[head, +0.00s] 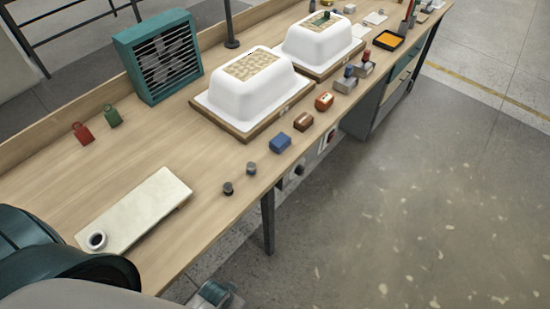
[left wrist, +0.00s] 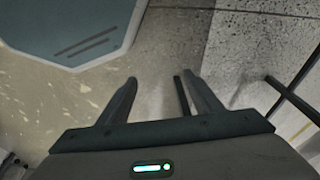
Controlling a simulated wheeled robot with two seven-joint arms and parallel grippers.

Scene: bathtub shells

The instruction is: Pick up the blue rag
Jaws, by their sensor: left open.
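A small blue block-like thing, which looks like the folded blue rag (head: 280,143), lies on the wooden bench near its front edge in the head view. My left gripper (left wrist: 158,77) is open and empty in the left wrist view, with bare floor between and beyond its fingers. The rag does not show in that view. My left gripper cannot be made out in the head view; a dark teal part of mine fills the lower left corner there.
A brown block (head: 303,121) and an orange block (head: 324,101) lie beyond the rag along the edge. Two dark knobs (head: 251,168) stand nearer. White tub shells (head: 245,98) sit behind. A cream board (head: 150,205) with a cup (head: 96,240) lies nearer. Open floor (head: 420,200) is right.

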